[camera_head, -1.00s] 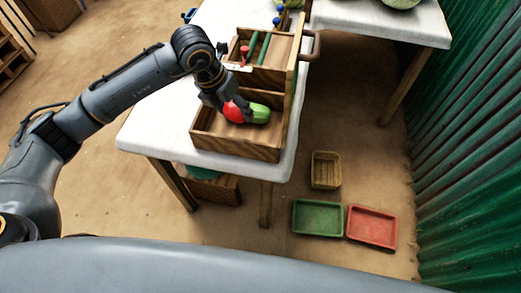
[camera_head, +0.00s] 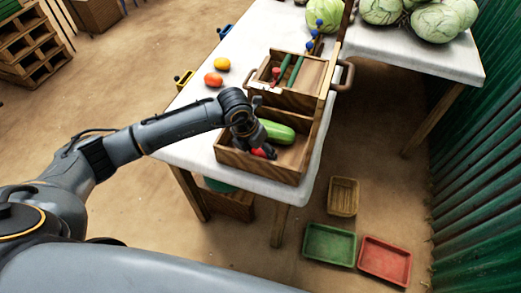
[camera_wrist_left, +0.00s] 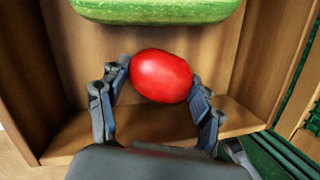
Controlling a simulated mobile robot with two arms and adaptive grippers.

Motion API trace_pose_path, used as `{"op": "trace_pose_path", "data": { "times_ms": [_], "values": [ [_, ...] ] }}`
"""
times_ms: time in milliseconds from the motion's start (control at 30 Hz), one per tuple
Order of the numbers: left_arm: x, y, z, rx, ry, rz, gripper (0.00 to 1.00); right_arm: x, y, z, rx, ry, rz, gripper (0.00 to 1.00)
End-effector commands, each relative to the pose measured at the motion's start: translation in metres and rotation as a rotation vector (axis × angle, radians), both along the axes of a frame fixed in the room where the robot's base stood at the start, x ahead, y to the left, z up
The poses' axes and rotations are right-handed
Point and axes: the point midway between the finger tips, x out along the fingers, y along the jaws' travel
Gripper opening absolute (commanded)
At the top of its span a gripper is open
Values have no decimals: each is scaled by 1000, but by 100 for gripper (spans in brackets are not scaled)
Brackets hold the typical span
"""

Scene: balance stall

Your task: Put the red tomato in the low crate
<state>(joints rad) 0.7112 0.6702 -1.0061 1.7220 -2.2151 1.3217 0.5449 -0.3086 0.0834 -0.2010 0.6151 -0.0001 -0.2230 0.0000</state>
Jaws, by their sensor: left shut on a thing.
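The red tomato (camera_head: 265,153) is between the fingers of my left gripper (camera_head: 257,145), in the front wooden crate (camera_head: 262,171). In the left wrist view the tomato (camera_wrist_left: 161,76) sits between the two dark fingers, with the crate's wooden floor and walls around it. Whether it touches the floor I cannot tell. A green cucumber-like vegetable (camera_head: 277,131) lies in the same crate, just beyond the tomato; it also shows at the top of the left wrist view (camera_wrist_left: 155,10). My right gripper is not in view.
A second wooden crate (camera_head: 290,98) with green and red items stands behind. An orange fruit (camera_head: 222,64) and a red-orange one (camera_head: 213,79) lie on the white table (camera_head: 190,97). Cabbages (camera_head: 381,10) are at the back. Green (camera_head: 329,244) and red (camera_head: 385,261) trays stand on the floor.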

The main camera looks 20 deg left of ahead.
Motion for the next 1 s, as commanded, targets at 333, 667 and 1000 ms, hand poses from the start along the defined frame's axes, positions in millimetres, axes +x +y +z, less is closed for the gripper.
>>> {"op": "trace_pose_path", "data": {
  "times_ms": [333, 667, 1000],
  "values": [
    [0, 0, -3, 0, 0, 0, 88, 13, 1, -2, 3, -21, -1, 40],
    [0, 0, 1, 1, 0, 0, 88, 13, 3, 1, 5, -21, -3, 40],
    [-10, 13, 58, 2, -6, 0, 88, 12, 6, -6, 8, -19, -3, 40]
  ]
}}
